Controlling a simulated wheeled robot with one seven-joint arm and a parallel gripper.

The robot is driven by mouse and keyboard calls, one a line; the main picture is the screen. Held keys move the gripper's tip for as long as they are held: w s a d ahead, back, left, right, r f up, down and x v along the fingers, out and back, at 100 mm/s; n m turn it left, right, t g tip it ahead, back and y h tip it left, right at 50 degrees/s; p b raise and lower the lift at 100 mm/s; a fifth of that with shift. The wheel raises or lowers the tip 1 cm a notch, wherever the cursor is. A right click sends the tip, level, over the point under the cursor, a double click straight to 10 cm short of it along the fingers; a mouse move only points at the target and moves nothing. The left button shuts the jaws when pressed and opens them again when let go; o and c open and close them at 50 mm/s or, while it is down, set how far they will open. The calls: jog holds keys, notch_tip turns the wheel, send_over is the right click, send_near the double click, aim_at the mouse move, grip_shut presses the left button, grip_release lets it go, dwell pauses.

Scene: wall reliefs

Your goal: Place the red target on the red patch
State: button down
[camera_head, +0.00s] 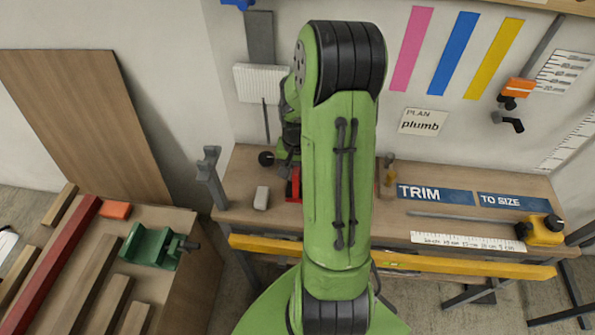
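A small red thing (293,187) shows on the wooden bench at the left edge of my green arm. My arm covers part of it, so I cannot tell whether it is the red target or the red patch. No second red piece shows clearly on this bench. The end of my arm, with my gripper (287,163), is seen in part just above the red thing, dark and green. The fingers are too small and too hidden to tell whether they are open, or whether they touch it.
A pale block (262,198) lies left of the red thing, and a grey clamp (210,178) stands at the bench's left end. Blue TRIM signs (435,194), a white ruler (467,241) and a yellow tape (545,229) lie right. A side table holds a long red bar (48,265) and a green vise (152,246).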

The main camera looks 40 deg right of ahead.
jog(key=c, duration=1)
grip_release()
jog(key=shift+f, duration=0.1)
notch_tip(320, 180, up, 12)
jog(key=p, duration=0.3)
jog(key=shift+a+r, duration=0.15)
jog(key=shift+r, duration=0.25)
jog(key=s+a+r+n+t+h, duration=0.15)
jog(key=a+r+n, duration=0.25)
jog(key=a+r, duration=0.45)
jog(key=s+a+r+n+t, duration=0.1)
jog(key=s+a+n+t, duration=0.1)
jog(key=s+a+n, duration=0.1)
jog(key=s+a+r+n+t+y, duration=0.1)
jog(key=s+a+n+t, duration=0.1)
jog(key=s+a, duration=0.4)
jog(key=shift+s+a+r+n, duration=0.3)
jog(key=shift+a+n, duration=0.4)
jog(key=shift+a, duration=0.45)
